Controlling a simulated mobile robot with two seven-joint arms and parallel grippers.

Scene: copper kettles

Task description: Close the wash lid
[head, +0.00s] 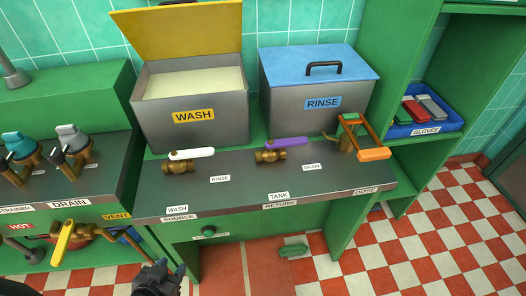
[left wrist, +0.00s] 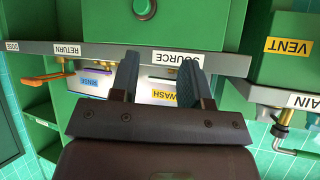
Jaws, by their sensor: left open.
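The yellow wash lid (head: 185,32) stands open, raised at the back edge of the grey wash tank (head: 150,115) in the head view. The tank's top is open and shows a pale cream surface inside. My left gripper (head: 170,268) is at the bottom of the head view, low in front of the counter and well apart from the lid. In the left wrist view its two fingers (left wrist: 160,75) are spread and nothing shows between them but the scene behind. That view is upside down, and the tank's WASH label shows partly behind a finger. My right gripper is in neither view.
The rinse tank (head: 290,95) stands right of the wash tank, its blue lid (head: 310,62) shut. White (head: 190,154) and purple (head: 283,143) valve handles stand on the counter before the tanks. A yellow lever (head: 63,243) is at lower left. Green shelving (head: 400,60) rises at right.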

